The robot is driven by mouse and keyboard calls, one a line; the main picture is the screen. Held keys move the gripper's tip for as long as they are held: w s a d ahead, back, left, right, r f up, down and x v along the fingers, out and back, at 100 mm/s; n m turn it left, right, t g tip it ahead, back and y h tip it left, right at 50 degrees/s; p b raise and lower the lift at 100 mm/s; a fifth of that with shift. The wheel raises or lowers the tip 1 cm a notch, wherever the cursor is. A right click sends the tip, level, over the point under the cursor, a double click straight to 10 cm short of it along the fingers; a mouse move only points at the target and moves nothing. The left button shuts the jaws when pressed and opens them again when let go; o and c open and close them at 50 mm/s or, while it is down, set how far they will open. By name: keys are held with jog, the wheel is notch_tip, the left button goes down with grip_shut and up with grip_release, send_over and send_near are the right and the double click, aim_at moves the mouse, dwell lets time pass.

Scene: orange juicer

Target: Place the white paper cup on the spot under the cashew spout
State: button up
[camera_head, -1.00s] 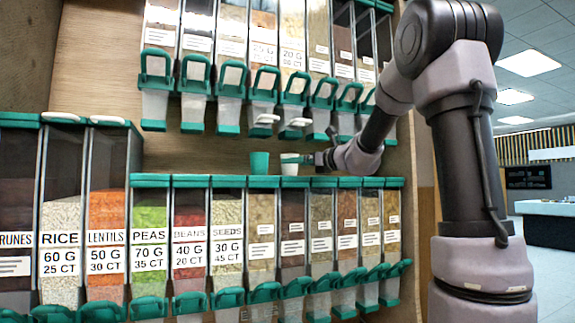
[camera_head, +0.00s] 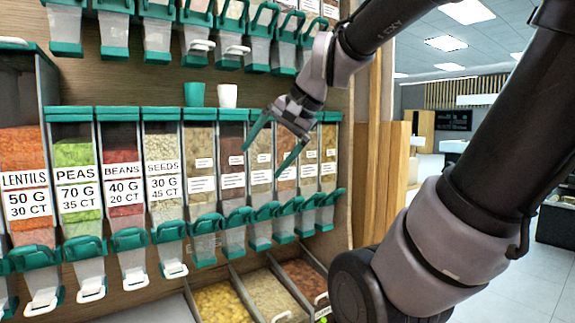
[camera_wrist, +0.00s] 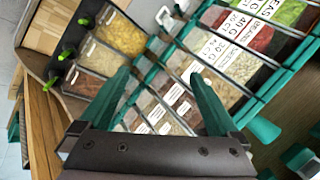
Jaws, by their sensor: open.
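The white paper cup (camera_head: 227,95) stands upright on top of the lower dispenser row, just right of a teal cup (camera_head: 194,94). It is below the upper row's spouts. My gripper (camera_head: 263,160) is right of and below the cup, in front of the lower dispensers, apart from the cup. Its teal fingers are spread and empty; they also show open in the wrist view (camera_wrist: 160,80). I cannot read a cashew label, so I cannot tell which spout is the cashew one.
Upper dispensers (camera_head: 157,38) hang above the cups. Lower dispensers (camera_head: 162,175) have teal levers jutting forward (camera_head: 130,240). Open bins of nuts (camera_head: 222,303) lie below. A wooden end panel (camera_head: 362,150) stands at right, with open floor beyond.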

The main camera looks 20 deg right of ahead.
jog(key=s+d+f+n+h, duration=0.1)
jog(key=n, duration=0.1)
jog(key=s+d+f+n+h, duration=0.1)
jog(key=s+d+n, duration=0.1)
jog(key=shift+s+d+f, duration=0.15)
jog(key=shift+s+d, duration=0.1)
